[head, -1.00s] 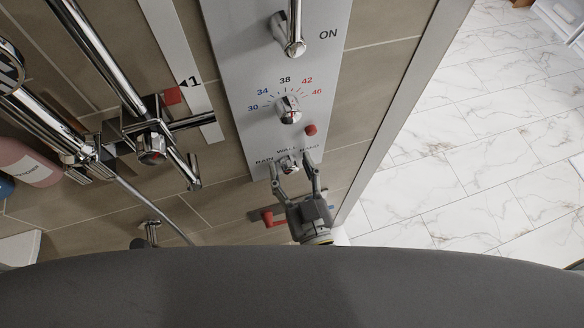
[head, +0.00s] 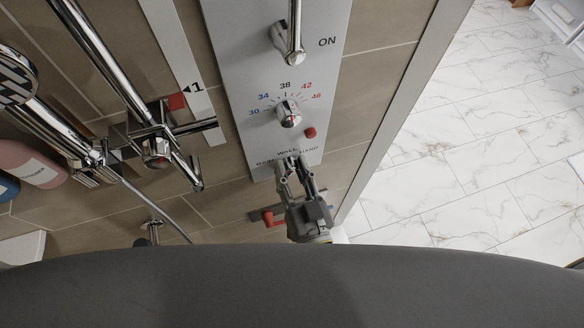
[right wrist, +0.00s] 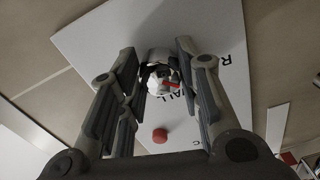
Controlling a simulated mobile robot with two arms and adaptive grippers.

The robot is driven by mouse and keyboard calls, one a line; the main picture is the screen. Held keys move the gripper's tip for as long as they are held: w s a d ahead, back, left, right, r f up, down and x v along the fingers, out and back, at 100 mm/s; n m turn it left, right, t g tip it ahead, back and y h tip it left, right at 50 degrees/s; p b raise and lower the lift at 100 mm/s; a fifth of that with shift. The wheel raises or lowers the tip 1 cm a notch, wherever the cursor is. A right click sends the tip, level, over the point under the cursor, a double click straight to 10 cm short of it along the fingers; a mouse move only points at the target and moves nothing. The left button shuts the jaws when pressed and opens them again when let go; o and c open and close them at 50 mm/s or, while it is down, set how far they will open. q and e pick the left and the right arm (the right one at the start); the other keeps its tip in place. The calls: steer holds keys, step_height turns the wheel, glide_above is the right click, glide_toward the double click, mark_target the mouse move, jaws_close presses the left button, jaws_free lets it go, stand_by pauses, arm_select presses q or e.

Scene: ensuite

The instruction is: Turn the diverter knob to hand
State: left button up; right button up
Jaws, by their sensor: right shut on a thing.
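The diverter knob (right wrist: 160,80) is a small chrome knob with a red mark, low on the grey shower panel (head: 245,100). The labels RAIN, WALL and HAND arc above it in the head view. In the right wrist view it sits between my finger pads, and its red mark points to the right, near the WALL lettering. My right gripper (head: 293,168) is shut on the knob from below; its fingers hide most of the knob in the head view. My left gripper is not in view.
Above the knob are a red button (head: 310,132), a chrome temperature knob (head: 288,113) and an ON lever (head: 294,40). A red-handled valve (head: 271,217) lies left of my right gripper. Chrome rails (head: 105,65) and a pink bottle (head: 30,163) are at the left.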

steer(key=m+p, duration=0.1)
steer(key=m, duration=0.3)
steer(key=shift+m+p, duration=0.3)
steer(key=shift+p, duration=0.1)
steer(key=m, duration=0.2)
steer(key=shift+m+p, duration=0.3)
steer(key=shift+m, duration=0.1)
steer(key=m, duration=0.2)
steer(key=shift+m, duration=0.3)
steer(key=m, duration=0.2)
steer(key=shift+m, duration=0.4)
steer(key=m, duration=0.2)
steer(key=shift+m+b, duration=0.35)
steer(key=shift+m, duration=0.05)
steer(key=m+b, duration=0.2)
steer(key=m, duration=0.3)
steer(key=shift+m, duration=0.4)
